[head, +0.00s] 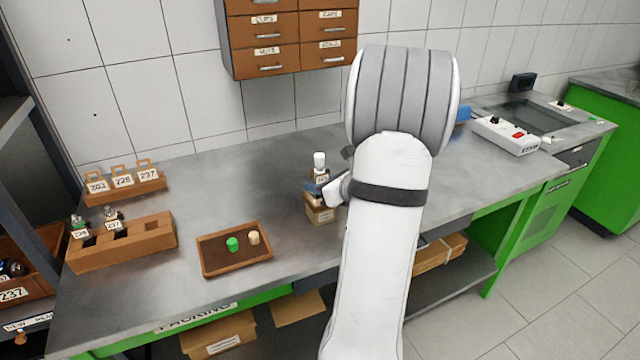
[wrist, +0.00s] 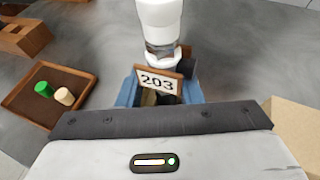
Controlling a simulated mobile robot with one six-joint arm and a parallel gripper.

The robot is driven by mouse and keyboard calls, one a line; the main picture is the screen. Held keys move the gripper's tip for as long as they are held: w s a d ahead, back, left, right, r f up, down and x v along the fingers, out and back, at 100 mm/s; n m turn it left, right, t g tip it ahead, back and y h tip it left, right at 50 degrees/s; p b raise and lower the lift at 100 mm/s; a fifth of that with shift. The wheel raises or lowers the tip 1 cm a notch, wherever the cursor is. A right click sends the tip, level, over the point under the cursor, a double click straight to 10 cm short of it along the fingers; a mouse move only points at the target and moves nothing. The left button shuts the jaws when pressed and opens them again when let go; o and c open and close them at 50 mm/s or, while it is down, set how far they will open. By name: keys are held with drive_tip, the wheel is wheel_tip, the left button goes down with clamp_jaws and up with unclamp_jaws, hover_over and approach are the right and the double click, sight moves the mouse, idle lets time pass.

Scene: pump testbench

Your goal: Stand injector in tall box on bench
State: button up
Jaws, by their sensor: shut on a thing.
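The injector (head: 320,160) has a white top and stands about upright above the bench. In the wrist view, the injector (wrist: 160,22) carries a tag reading 203 (wrist: 158,82). My gripper (head: 318,188) is shut on it, with blue fingers (wrist: 160,92) on both sides below the tag. A small tan box (head: 321,211) with a label stands on the bench directly under my gripper. The injector's lower end is hidden by the fingers and box, so I cannot tell how far it is inside.
A brown tray (head: 222,268) with a green and a cream piece lies left of the box. A wooden block (head: 130,252) with holes and a rack of numbered tags (head: 125,190) stand further left. A white switch box (head: 505,135) is at the right. The bench behind is clear.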

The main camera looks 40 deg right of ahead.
drive_tip(key=shift+f+b, duration=0.4)
drive_tip(key=shift+b, duration=0.1)
idle(0.6)
drive_tip(key=o, duration=1.3)
drive_tip(key=shift+c, duration=0.2)
drive_tip(key=o, duration=0.8)
drive_tip(key=p+v, duration=0.2)
drive_tip(key=v, duration=0.6)
idle(0.5)
